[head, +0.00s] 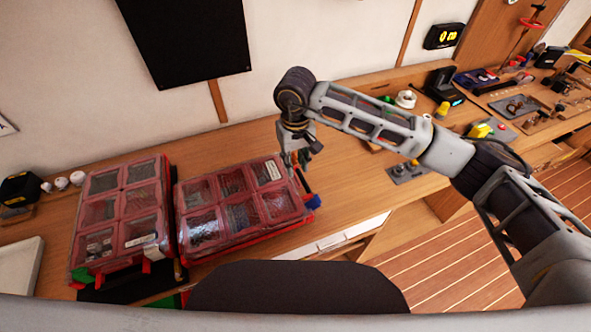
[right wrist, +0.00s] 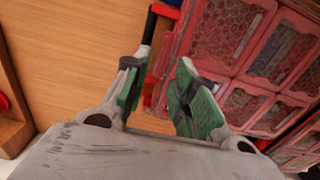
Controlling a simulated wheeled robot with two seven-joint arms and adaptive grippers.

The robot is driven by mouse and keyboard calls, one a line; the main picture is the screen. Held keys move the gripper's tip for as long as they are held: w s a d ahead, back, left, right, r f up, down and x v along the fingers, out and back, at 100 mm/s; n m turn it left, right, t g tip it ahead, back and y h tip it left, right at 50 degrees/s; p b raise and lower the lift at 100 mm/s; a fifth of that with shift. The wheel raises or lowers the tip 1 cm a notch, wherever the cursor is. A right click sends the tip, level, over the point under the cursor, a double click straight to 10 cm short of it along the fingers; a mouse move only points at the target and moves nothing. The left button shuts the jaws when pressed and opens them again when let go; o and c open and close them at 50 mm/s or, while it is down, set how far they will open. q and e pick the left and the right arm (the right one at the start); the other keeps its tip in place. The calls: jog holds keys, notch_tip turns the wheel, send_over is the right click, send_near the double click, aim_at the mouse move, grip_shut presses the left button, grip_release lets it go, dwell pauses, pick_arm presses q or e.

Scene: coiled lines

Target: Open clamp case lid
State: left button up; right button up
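Two red cases with clear, divided lids lie side by side on the wooden bench, both lids down. I cannot tell which is the clamp case. The right-hand case (head: 211,237) has a pale label near its far right corner; the left-hand case (head: 125,184) has one near its front. My right gripper (head: 299,160) is above the right edge of the right-hand case. In the right wrist view its green-padded fingers (right wrist: 158,72) are apart, with a red edge strip showing between them. That case (right wrist: 222,35) fills the right side there. Contact is unclear. My left gripper is out of view.
A blue-ended dark tool (head: 312,201) lies close to the right-hand case's right edge. White rolls (head: 62,183) stand left of the cases, and a white tray (head: 22,268) is at the far left. Tools and small devices crowd the bench's right end. Bare bench (head: 225,150) lies behind the cases.

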jog(key=shift+f+p, duration=0.35)
jog(key=shift+f, duration=1.85)
grip_shut()
